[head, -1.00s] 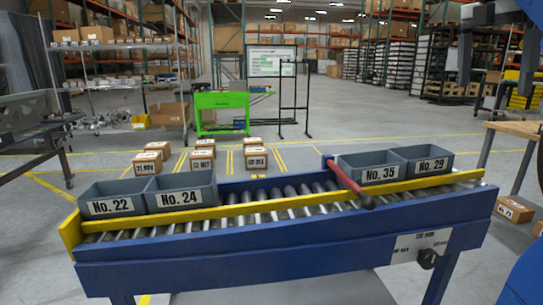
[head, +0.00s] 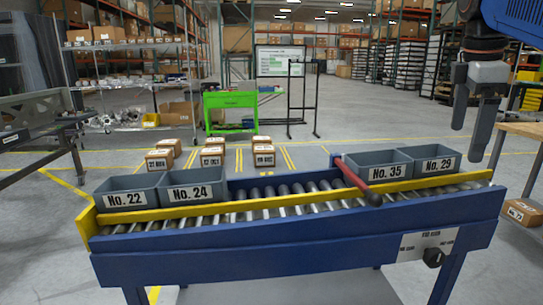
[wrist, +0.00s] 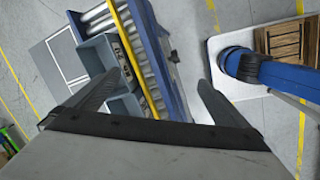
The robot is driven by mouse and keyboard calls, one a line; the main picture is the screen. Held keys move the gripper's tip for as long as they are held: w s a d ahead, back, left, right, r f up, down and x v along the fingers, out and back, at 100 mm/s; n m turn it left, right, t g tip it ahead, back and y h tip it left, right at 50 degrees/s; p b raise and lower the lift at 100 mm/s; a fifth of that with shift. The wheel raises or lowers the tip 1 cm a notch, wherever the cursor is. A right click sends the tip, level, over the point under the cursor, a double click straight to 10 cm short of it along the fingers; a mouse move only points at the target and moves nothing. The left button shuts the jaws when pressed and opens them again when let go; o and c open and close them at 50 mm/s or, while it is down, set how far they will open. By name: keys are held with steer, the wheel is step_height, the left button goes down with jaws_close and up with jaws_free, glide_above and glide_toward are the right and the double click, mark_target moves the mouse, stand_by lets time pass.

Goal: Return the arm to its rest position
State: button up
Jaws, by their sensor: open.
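My gripper (head: 474,112) hangs at the upper right of the head view, under my blue arm. Its two dark fingers point down and stand apart, with nothing between them. It appears in front of and above the right end of the blue roller conveyor (head: 290,247), near bin No. 29 (head: 437,165), and does not seem to touch either. In the wrist view the open fingers (wrist: 160,80) frame the conveyor's blue side and bare floor.
Bins No. 22 (head: 125,200), No. 24 (head: 193,195) and No. 35 (head: 385,172) sit on the conveyor. A red bar (head: 357,180) crosses it. A wooden table (head: 520,130) stands at right. Several cartons (head: 212,157) and a green cart (head: 230,100) are behind.

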steer(key=s+a+f+m+t, duration=0.1)
steer(key=s+a+f+m, duration=0.3)
steer(key=f, duration=0.7)
steer(key=s+a+f+m+t+y, duration=0.1)
steer(key=s+a+f+m, duration=0.3)
steer(key=f, duration=0.7)
steer(key=s+a+f+m+t+y, duration=0.1)
steer(key=s+a+f+m, duration=0.3)
steer(key=f, duration=0.8)
steer(key=shift+s+a+m, duration=0.4)
steer(key=shift+a+m, duration=0.2)
steer(key=shift+a, duration=0.35)
